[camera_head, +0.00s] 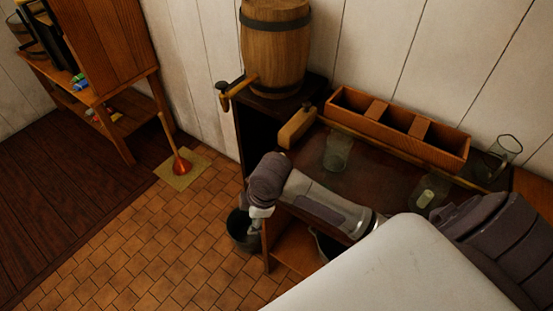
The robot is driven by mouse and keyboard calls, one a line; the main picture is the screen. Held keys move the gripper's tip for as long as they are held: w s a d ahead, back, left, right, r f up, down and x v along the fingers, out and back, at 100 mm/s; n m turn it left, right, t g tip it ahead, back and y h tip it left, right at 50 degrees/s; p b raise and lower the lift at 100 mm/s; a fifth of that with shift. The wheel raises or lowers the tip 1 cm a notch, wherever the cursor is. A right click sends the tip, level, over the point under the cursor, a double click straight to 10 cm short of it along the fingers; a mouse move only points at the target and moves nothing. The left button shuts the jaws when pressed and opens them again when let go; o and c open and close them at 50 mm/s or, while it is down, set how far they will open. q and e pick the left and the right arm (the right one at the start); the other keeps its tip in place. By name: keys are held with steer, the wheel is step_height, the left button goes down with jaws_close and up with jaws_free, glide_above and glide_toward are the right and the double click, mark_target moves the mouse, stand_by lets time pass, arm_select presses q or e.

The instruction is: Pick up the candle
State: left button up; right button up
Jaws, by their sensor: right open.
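A pale, short candle (426,199) shows on the dark tabletop at the right, in or just behind a clear glass (436,186); I cannot tell which. My right arm reaches across the front of the table from the right. My right gripper (259,213) is at its far end, pointing down beside the table's left front corner, well to the left of the candle. It is open, and its fingers are mostly hidden by the wrist and small in view. My left gripper is not in view.
Another clear glass (338,152) stands mid-table. A wooden divided box (440,157) lines the back, with a glass jug (503,153) at its right. A barrel with a tap (275,50) stands at the back left. A dark bucket (240,234) is below my gripper.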

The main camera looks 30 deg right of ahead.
steer(key=w+d+r+n, duration=0.1)
steer(key=w+d+r, duration=0.1)
steer(key=w+d+r+n, duration=0.2)
steer(key=r, duration=0.1)
steer(key=w+d+r+n+g+h, duration=0.1)
steer(key=w+d+r+n, duration=0.1)
steer(key=r, duration=0.1)
steer(key=shift+w, duration=0.15)
steer(key=w+d+r+n+g+h, duration=0.15)
steer(key=d+r+n, duration=0.25)
steer(key=d+r, duration=0.6)
glide_above(281, 156)
steer(key=shift+y, duration=0.25)
steer(key=f, duration=0.7)
steer(key=shift+s+d+p, duration=0.25)
steer(key=shift+d+p, duration=0.05)
steer(key=shift+w+a+f+p, duration=0.2)
steer(key=shift+f+p, duration=0.2)
steer(key=shift+f, duration=1)
steer(key=shift+w+a+f+p, duration=0.15)
steer(key=shift+f+p, duration=0.2)
steer(key=shift+f, duration=1)
steer(key=shift+d, duration=0.1)
steer(key=shift+c, duration=0.4)
steer(key=c, duration=0.9)
